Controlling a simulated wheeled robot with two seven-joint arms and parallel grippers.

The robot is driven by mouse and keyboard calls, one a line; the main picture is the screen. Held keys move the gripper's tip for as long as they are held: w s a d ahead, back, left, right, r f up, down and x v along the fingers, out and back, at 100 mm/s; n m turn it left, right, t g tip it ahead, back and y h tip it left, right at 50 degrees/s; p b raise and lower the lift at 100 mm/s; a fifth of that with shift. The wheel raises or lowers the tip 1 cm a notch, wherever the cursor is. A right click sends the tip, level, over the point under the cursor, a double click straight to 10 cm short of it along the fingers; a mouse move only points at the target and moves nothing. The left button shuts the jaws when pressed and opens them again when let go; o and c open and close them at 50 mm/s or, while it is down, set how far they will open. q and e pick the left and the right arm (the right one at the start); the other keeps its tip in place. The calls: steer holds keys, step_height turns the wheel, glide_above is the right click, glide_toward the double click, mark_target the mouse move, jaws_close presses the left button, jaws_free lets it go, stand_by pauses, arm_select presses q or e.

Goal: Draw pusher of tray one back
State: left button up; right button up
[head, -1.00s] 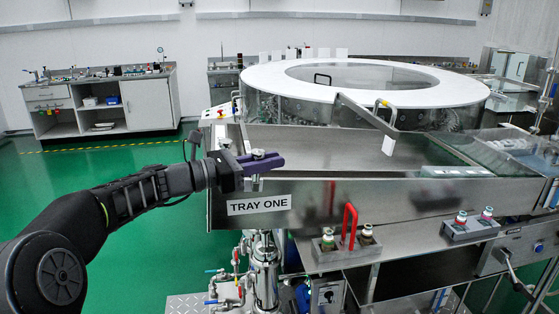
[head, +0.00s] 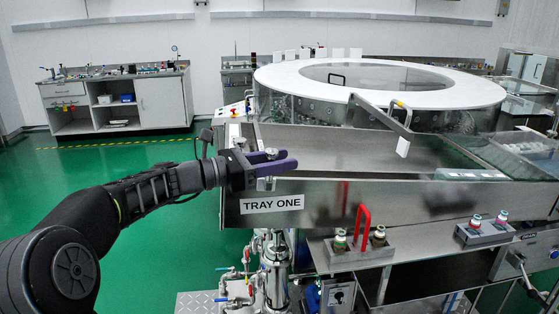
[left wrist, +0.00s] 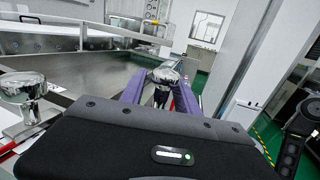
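The washer's tray one (head: 340,195) is a long steel trough with a "TRAY ONE" label (head: 272,204) on its front. My left gripper (head: 282,164) has purple fingers and is at the tray's left end, above the label. In the left wrist view a shiny round metal knob (left wrist: 164,76) on a stem sits between the two fingers, which stand apart on either side of it. Contact cannot be told. A second knob (left wrist: 22,88) shows at left there. I cannot tell for certain which part is the pusher. My right gripper is out of view.
A slanted metal bar (head: 380,116) crosses the trough's back near the round washer's white top (head: 280,75). The green floor (head: 150,240) is open at left.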

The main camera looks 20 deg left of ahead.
arm_select(q)
steer(key=b+v, duration=0.1)
steer(key=v, duration=0.6)
steer(key=shift+s+a+b, duration=0.2)
steer(key=shift+s+b, duration=0.05)
steer(key=shift+b, duration=0.05)
